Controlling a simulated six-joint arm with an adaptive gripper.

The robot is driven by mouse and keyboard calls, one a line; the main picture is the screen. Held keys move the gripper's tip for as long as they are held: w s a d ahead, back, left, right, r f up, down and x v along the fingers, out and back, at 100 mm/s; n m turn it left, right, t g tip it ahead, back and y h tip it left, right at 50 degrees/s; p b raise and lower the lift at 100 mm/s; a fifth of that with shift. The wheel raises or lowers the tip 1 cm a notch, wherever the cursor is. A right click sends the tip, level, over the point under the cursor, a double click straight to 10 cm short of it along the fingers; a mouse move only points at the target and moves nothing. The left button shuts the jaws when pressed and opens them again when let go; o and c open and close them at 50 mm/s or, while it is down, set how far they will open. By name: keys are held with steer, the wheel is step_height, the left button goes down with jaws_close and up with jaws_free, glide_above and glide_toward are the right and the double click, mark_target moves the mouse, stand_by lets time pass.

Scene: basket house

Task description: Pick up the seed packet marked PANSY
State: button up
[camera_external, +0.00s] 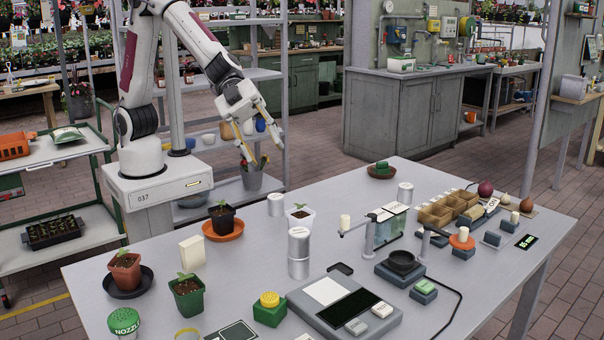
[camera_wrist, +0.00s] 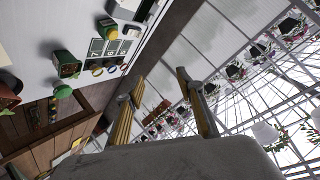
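No lettering reading PANSY is legible in either view, so I cannot tell which thing is the PANSY packet. A dark rectangular card (camera_external: 232,334) lies flat at the table's front edge, partly cut off by the picture. In the wrist view several small dark-and-pale cards (camera_wrist: 111,47) lie in a row on the table, too small to read. My gripper (camera_external: 264,148) is raised behind the table, away from these cards. Its two fingers are spread apart with nothing between them, and they also show in the wrist view (camera_wrist: 158,82).
The grey table (camera_external: 340,220) is crowded: potted seedlings (camera_external: 187,295) at left, metal canisters (camera_external: 299,252), a scale (camera_external: 345,305) at front, a small balance (camera_external: 401,264) and a wooden divided tray (camera_external: 448,208) at right. A green NOZZLE-marked cap (camera_external: 124,320) stands front left.

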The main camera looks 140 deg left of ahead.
step_height(320, 180, down, 5)
steer(key=d+m+g+h, duration=0.1)
steer(key=d+m+h, duration=0.1)
steer(key=h, duration=0.1)
steer(key=m+g+h, duration=0.4)
steer(key=g+h, duration=0.4)
glide_toward(195, 239)
steer(key=w+d, duration=0.1)
steer(key=d, duration=0.2)
steer(key=shift+w+f, duration=0.15)
steer(key=shift+f, duration=0.3)
steer(key=shift+x, duration=1.35)
steer(key=shift+d+f, duration=0.1)
steer(key=shift+s+x, duration=0.2)
steer(key=shift+x, duration=1.05)
steer(key=shift+s+x, duration=0.15)
steer(key=shift+x, duration=1.05)
steer(key=shift+f, duration=0.15)
